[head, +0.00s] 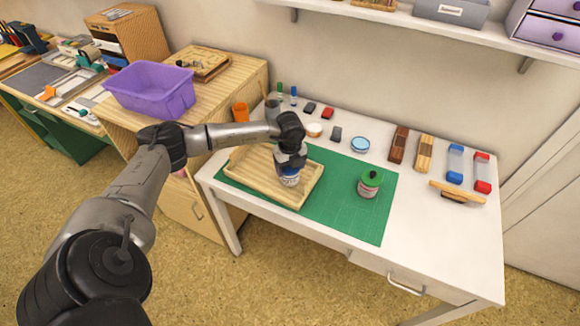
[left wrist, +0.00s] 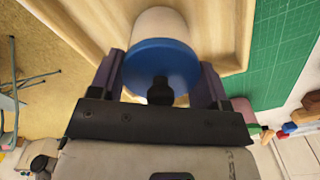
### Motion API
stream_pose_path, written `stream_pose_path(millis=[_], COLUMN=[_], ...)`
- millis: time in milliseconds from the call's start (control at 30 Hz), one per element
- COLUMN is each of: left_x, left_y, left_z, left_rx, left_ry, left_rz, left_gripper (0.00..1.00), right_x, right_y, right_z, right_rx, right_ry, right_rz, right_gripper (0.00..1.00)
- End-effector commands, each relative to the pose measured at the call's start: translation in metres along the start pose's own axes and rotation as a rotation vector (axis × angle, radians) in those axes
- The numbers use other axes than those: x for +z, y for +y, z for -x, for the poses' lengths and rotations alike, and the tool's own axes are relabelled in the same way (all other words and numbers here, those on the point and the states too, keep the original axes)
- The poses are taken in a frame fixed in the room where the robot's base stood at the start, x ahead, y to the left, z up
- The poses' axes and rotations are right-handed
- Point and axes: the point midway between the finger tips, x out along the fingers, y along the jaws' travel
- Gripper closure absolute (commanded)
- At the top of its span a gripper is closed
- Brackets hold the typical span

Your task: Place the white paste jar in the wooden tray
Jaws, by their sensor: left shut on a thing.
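The white paste jar (head: 289,180) has a blue lid and is over the right part of the wooden tray (head: 245,178). My left gripper (head: 290,167) is shut on it from above. In the left wrist view the jar (left wrist: 158,22) shows its pale body and blue lid between the two fingers of my left gripper (left wrist: 160,78). The tray's floor and rim (left wrist: 238,30) lie behind it. I cannot tell whether the jar's base touches the tray floor. My right gripper is not in view.
The tray lies partly on a green mat (head: 340,215). An orange cup (head: 240,111), a blue round pad (head: 360,145) and several stamps and blocks line the back. The table's front right is clear.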

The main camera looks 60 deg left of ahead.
Motion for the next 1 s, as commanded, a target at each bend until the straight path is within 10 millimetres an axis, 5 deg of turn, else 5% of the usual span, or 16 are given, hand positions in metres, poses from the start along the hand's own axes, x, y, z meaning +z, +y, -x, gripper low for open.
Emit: stream_pose_path(millis=[267,300,500,833,1000], left_x=[0.000,0.000,0.000,0.000,0.001], left_y=[0.000,0.000,0.000,0.000,0.000], left_z=[-0.002,-0.002,-0.002,0.001,0.022], left_rx=[-0.001,0.000,0.000,-0.001,-0.002], left_ry=[0.000,0.000,0.000,-0.001,-0.002], left_rz=[0.000,0.000,0.000,0.000,-0.001], left_gripper=[0.99,0.27,0.08,0.05,0.05], right_x=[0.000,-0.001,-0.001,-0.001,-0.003], right_y=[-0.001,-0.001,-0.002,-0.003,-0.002], right_z=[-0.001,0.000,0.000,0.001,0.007], right_rx=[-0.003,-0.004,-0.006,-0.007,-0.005], right_ry=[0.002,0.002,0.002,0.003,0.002], right_rz=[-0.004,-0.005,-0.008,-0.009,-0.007], right_gripper=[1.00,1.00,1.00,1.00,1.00])
